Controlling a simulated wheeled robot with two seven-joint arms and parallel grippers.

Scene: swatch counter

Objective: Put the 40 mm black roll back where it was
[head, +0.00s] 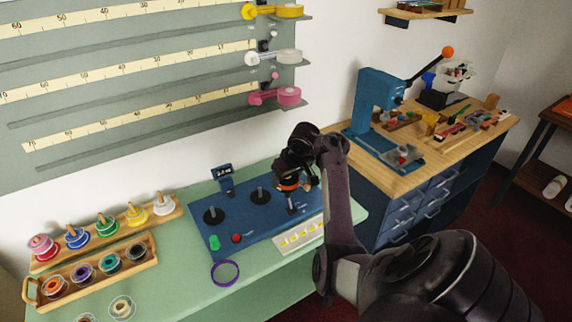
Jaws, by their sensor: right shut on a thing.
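My right gripper (291,184) is shut over the right end of the blue machine (237,222), above its rightmost spindle. Between its fingers is a small round thing with an orange band (289,187); the fingers hide most of it, so I cannot tell its size or whether it is the black roll. In the wooden tray (93,296) at front left, a dark roll (136,252) sits at the right end, beside teal, purple and orange rolls. I cannot read its width. My left gripper is not in view.
Coloured spools stand on a wooden rack (175,216) behind the tray. A purple ring (225,273) lies on the green counter. The scale wall (125,85) holds yellow, white and pink rolls. A workbench with a blue press (379,101) stands at right.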

